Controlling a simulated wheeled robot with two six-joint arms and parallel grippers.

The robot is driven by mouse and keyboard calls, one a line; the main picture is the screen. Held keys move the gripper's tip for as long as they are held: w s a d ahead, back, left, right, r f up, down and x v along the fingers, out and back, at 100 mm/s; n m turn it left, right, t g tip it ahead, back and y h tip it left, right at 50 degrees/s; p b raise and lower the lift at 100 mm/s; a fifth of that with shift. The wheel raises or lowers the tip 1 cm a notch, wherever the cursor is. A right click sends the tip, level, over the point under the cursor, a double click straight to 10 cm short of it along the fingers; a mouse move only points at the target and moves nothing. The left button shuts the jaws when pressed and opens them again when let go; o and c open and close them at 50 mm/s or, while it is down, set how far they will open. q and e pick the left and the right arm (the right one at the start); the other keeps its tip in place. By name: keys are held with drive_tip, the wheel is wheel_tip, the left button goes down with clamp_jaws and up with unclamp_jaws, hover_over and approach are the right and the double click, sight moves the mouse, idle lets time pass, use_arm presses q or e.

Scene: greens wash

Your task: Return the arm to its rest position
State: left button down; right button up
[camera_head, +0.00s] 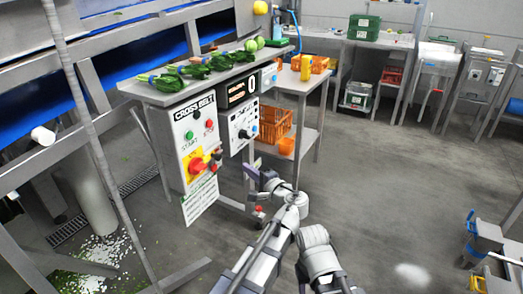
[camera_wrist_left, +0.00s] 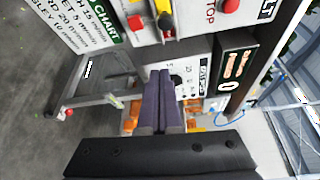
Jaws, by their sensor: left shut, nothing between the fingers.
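My left arm (camera_head: 262,255) reaches up from the bottom middle of the head view. Its left gripper (camera_head: 250,173) is in front of the control panel stand, near its lower right side. In the left wrist view the two purple-grey fingers (camera_wrist_left: 160,76) lie side by side, shut with nothing between them. The cross belt panel (camera_head: 197,135), with a red and yellow switch and push buttons, stands beyond the gripper. I cannot tell the exact gap between them. My right gripper is not in view.
A steel table (camera_head: 165,97) holds bunches of greens (camera_head: 170,83) and a round green vegetable. An orange crate (camera_head: 275,126) sits on a lower shelf behind the panel. A metal frame (camera_head: 70,80) stands at left. Open grey floor (camera_head: 400,180) lies at right.

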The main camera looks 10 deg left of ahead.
use_arm(q)
drive_tip(key=s+a+f+n+g+h, duration=0.3)
drive_tip(key=s+f+n+g, duration=0.1)
drive_tip(key=s+f, duration=0.4)
drive_tip(key=s+a+f+n+g+h, duration=0.35)
drive_tip(key=s+f+g, duration=0.2)
drive_tip(key=f, duration=0.35)
drive_tip(key=s+d+f+g+h, duration=0.3)
drive_tip(key=s+d+h, duration=0.2)
drive_tip(key=s+d, duration=0.9)
drive_tip(key=w+d+r+m+p, duration=0.1)
drive_tip(key=d+r+p, duration=0.2)
drive_tip(key=r+p, duration=2.5)
drive_tip(key=shift+w, duration=0.15)
drive_tip(key=shift+t+y, duration=0.25)
